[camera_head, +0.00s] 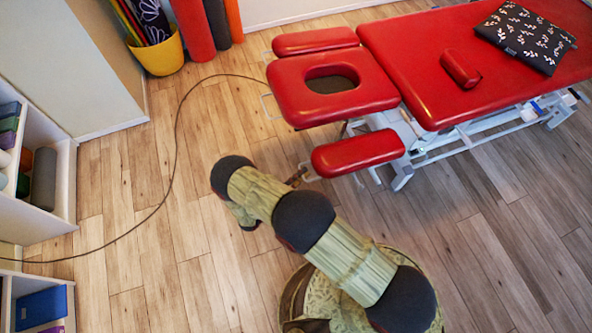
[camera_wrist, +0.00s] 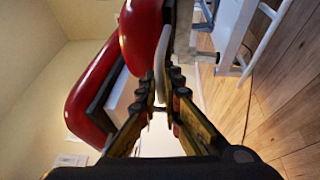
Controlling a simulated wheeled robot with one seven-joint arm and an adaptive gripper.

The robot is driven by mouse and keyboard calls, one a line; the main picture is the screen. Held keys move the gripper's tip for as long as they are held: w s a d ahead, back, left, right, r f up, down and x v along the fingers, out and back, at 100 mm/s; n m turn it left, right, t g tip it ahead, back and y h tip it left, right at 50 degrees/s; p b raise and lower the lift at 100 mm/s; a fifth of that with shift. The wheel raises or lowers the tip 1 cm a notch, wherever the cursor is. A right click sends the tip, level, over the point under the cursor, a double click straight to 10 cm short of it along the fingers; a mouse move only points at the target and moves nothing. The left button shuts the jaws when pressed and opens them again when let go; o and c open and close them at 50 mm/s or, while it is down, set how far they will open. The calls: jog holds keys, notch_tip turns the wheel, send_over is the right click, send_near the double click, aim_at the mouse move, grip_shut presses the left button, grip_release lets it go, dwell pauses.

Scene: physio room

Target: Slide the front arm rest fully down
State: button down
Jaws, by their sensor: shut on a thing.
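The front arm rest (camera_head: 357,152) is a red pad on the near side of the red treatment table, beside the face-hole headrest (camera_head: 285,92). In the head view it sits lower in the picture than the headrest, apart from it. My gripper (camera_head: 296,178) is at the pad's left end. In the wrist view, my gripper (camera_wrist: 161,86) has its fingers closed around a pale grey bar (camera_wrist: 160,62), a handle next to the red arm rest pad (camera_wrist: 142,30). The fingertips are partly hidden, and the pad's support is mostly hidden in the head view.
The far arm rest (camera_head: 315,41) is on the table's other side. A red bolster (camera_head: 460,69) and a patterned cushion (camera_head: 525,36) lie on the table. A dark cable (camera_head: 177,150) crosses the wooden floor.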

jog(key=shift+a+f+b, duration=0.1)
jog(key=shift+f+b, duration=0.35)
jog(key=shift+f, duration=0.55)
jog(key=shift+s+f, duration=0.1)
jog(key=c, duration=2)
grip_release()
jog(key=shift+c, duration=0.2)
jog(key=shift+o, duration=0.4)
jog(key=shift+a, duration=0.1)
jog(key=v, duration=1.2)
